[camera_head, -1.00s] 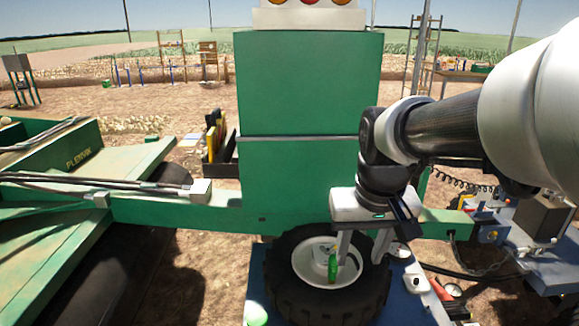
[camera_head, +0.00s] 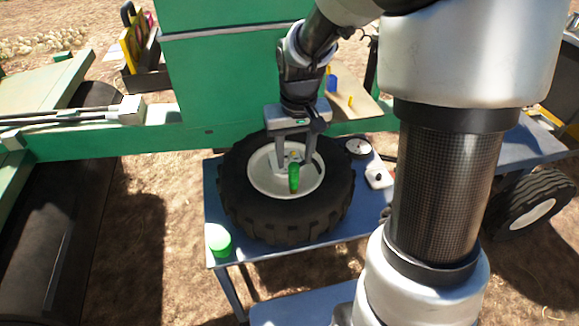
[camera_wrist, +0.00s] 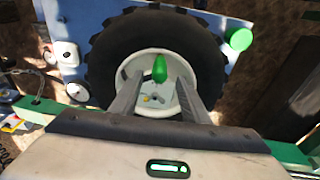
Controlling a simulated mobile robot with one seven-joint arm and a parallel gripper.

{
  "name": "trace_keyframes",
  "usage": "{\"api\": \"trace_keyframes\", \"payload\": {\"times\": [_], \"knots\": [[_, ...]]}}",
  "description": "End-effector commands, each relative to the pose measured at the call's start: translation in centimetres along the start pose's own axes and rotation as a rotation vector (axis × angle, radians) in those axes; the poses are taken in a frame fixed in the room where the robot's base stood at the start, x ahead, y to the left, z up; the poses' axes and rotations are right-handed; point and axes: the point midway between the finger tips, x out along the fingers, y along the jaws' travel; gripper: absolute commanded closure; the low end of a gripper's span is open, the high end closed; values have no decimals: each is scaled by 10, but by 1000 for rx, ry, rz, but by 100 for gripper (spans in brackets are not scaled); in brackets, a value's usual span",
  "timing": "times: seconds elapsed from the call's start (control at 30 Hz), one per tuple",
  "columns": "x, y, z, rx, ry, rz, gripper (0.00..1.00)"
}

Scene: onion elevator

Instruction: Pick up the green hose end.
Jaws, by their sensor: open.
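The green hose end (camera_head: 294,178) stands out at the hub of the black wheel (camera_head: 245,205), which lies on a blue table. It also shows in the wrist view (camera_wrist: 160,69), near the far side of the pale rim. My gripper (camera_head: 292,164) points down over the hub, open and empty. Its two fingers (camera_wrist: 158,88) reach into the rim area on either side of the line to the hose end. In the head view the hose end appears in front of the fingers, on the camera's side. I cannot tell whether it lies fully between the fingertips.
A bright green round container (camera_head: 218,241) sits at the table's near left corner. A gauge (camera_head: 358,147) and a white box (camera_head: 378,177) lie right of the wheel. The green machine frame (camera_head: 215,85) stands close behind.

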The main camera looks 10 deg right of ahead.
Motion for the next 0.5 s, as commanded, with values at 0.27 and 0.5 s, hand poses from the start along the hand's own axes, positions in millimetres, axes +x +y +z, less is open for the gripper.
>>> {"api": "trace_keyframes", "payload": {"times": [0.27, 0.5], "knots": [[22, 0, 0, 1, -1, 0, 58], [53, 0, 2, 1, -3, -1, 58]]}}
